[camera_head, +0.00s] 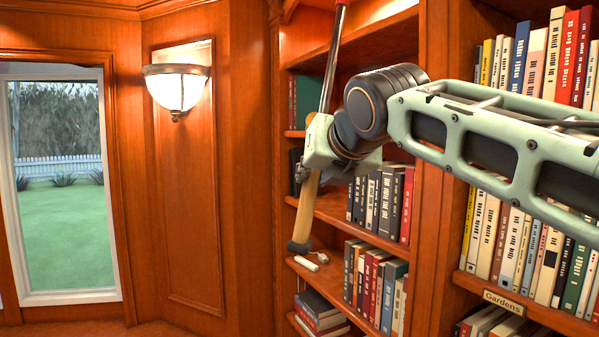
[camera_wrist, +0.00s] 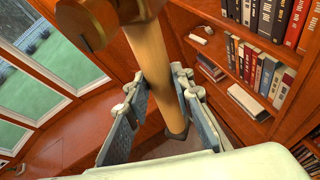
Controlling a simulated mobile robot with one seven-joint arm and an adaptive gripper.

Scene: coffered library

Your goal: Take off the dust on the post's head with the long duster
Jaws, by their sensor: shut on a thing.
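The long duster's pale wooden handle (camera_head: 305,210) hangs below my gripper (camera_head: 316,155), with a dark cap at its lower end. Its thin metal rod (camera_head: 333,70) rises above the gripper, slightly tilted, to a red part at the picture's top edge. The dusting end is out of view. In the wrist view, my gripper's two fingers (camera_wrist: 163,105) are shut on the handle (camera_wrist: 150,60), one on each side. I cannot make out the post's head or any dust in either view.
Bookshelves (camera_head: 420,200) stand close behind and to the right of the gripper. A small white object (camera_head: 306,263) lies on a shelf near the handle's lower end. A wall lamp (camera_head: 177,88) juts from the left panel. A window (camera_head: 60,180) is further left.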

